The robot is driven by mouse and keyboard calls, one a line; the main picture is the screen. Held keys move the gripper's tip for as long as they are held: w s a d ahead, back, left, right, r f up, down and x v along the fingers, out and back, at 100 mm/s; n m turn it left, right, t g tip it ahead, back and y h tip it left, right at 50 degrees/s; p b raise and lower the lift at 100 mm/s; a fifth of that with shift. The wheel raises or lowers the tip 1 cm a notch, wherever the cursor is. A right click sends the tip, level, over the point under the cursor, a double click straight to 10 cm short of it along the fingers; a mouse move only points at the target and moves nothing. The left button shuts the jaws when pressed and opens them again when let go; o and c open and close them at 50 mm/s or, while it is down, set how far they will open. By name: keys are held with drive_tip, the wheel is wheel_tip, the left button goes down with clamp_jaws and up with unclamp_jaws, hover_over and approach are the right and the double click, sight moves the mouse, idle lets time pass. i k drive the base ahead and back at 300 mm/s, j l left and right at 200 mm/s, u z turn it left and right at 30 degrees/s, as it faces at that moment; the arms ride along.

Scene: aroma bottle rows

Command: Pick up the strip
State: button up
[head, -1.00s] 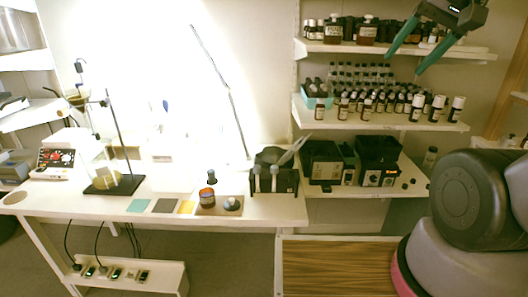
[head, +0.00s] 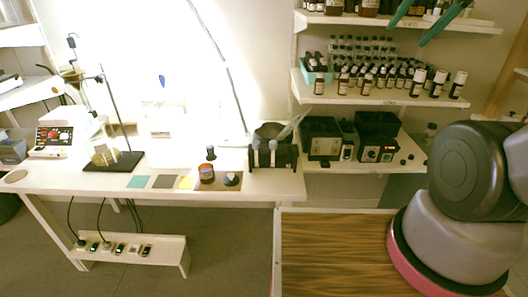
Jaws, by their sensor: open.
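A thin pale strip (head: 294,127) sticks up at a slant from behind the right part of a black rack (head: 287,157) on the white bench; I take it for the strip, but it is small and its lower end is hidden. Two rounded grey-topped pieces stand in the rack's front. My gripper (head: 424,22) is at the top right edge, in front of the shelves. Its two teal fingers are spread apart with nothing between them, and its upper part is cut off. It is well above and to the right of the strip, not touching it.
Shelves of bottles (head: 375,78) stand right of the bench, with black devices (head: 376,137) on the lowest. A jar (head: 206,173), coloured squares (head: 164,182) and a stand (head: 113,160) are on the bench (head: 70,190). A wooden surface (head: 330,250) lies in front.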

sight(273, 144)
drive_tip(key=j+z, duration=0.25)
drive_tip(key=j, duration=0.25)
drive_tip(key=j+z, duration=0.3)
drive_tip(key=j, duration=0.2)
drive_tip(key=k+j+z, duration=0.25)
drive_tip(key=j, duration=0.25)
drive_tip(key=k+j+z, duration=0.1)
drive_tip(key=j+z, duration=0.15)
drive_tip(key=j, duration=0.2)
